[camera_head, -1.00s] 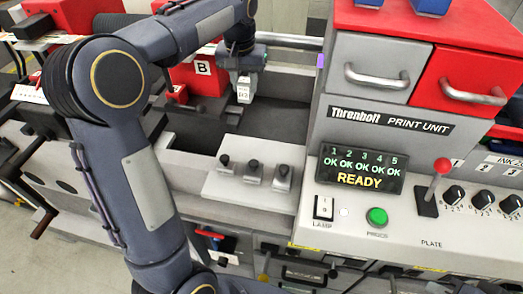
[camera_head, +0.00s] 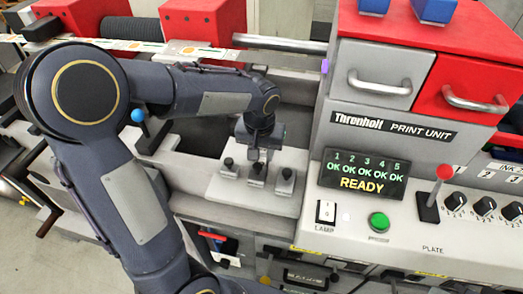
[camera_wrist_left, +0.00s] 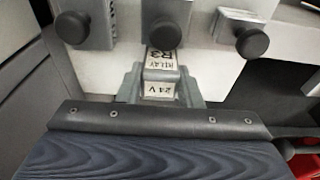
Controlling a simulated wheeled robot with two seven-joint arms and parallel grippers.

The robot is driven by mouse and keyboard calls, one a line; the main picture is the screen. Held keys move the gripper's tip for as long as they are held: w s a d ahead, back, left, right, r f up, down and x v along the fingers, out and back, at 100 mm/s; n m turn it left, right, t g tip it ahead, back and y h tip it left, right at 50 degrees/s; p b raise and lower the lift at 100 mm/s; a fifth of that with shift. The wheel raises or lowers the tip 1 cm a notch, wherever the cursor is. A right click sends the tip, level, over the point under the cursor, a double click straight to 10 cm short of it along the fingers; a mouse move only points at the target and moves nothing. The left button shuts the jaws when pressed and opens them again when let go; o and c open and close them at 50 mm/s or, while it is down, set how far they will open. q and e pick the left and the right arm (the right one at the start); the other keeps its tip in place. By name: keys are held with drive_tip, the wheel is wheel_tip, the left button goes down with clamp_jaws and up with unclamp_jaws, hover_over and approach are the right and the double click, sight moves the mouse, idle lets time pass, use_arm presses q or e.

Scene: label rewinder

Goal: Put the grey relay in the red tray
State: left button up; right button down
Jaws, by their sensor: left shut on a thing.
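My left gripper (camera_head: 257,146) is over the light grey panel with three black knobs. In the left wrist view my left gripper (camera_wrist_left: 161,86) is shut on the grey relay (camera_wrist_left: 161,72), which has white labels reading "RELAY R3" and "24V". The relay is between the fingers, close to the knobs in that view; I cannot tell whether it touches the panel. In the head view my wrist mostly hides the relay. A red surface (camera_wrist_left: 306,165) shows at the lower right of the wrist view; I cannot tell whether it is the red tray. My right gripper is not in view.
The knob panel (camera_head: 228,187) stands in front of a dark recess. The print unit, with a grey drawer (camera_head: 373,72), a red drawer (camera_head: 470,82) and a READY display (camera_head: 364,174), rises on the right. A lower opening (camera_head: 213,240) holds a red part.

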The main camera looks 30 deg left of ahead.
use_arm(q)
drive_tip(key=shift+f, duration=0.1)
drive_tip(key=shift+f, duration=0.15)
drive_tip(key=o, duration=1)
